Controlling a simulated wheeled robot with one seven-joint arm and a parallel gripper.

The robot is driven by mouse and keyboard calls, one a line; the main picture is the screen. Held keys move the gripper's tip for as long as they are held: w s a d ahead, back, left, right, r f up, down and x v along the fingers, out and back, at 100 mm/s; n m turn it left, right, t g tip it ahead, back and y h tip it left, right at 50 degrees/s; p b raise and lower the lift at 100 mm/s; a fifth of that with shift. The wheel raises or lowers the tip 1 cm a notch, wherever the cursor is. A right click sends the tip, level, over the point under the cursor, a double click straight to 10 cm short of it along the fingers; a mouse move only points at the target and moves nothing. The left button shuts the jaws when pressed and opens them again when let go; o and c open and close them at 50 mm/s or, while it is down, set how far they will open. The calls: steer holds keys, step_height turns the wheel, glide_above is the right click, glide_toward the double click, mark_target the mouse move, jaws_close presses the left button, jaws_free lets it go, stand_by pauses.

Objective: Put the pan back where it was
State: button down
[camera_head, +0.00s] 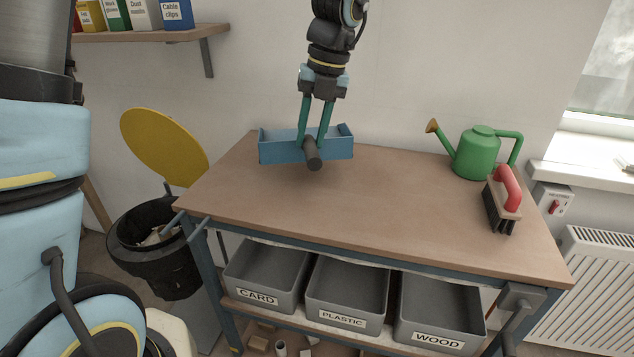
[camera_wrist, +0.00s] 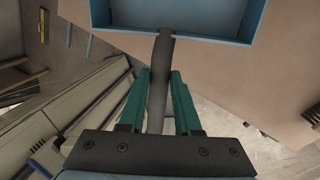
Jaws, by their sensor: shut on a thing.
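The pan is a blue open dustpan (camera_head: 278,150) with a dark handle that points toward the camera in the head view. It is over the back left part of the workbench (camera_head: 395,200); I cannot tell how far above the top it is. My gripper (camera_head: 313,143) comes down from above with its green fingers shut on the handle. In the wrist view the handle (camera_wrist: 163,62) runs between the green fingers of my gripper (camera_wrist: 160,78), and the blue pan (camera_wrist: 213,40) shows at the top, partly cut off. It looks empty there.
A green watering can (camera_head: 478,153) and a red-handled brush (camera_head: 504,196) stand at the bench's right end. Grey bins labelled CARD (camera_head: 258,297), PLASTIC (camera_head: 340,320) and WOOD (camera_head: 437,340) sit below. A black waste bin (camera_head: 165,265) with a raised yellow lid is at left. The bench's middle is clear.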

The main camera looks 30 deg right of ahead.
steer(key=x, duration=0.3)
steer(key=d+p+x, duration=0.1)
steer(key=x, duration=0.2)
steer(key=s+x, duration=0.1)
steer(key=x, duration=0.2)
steer(key=shift+d+f+p, duration=0.4)
steer(key=shift+f, duration=0.05)
steer(key=c, duration=0.6)
jaws_free()
steer(key=b+v, duration=0.1)
steer(key=v, duration=1.1)
steer(key=shift+b, duration=0.35)
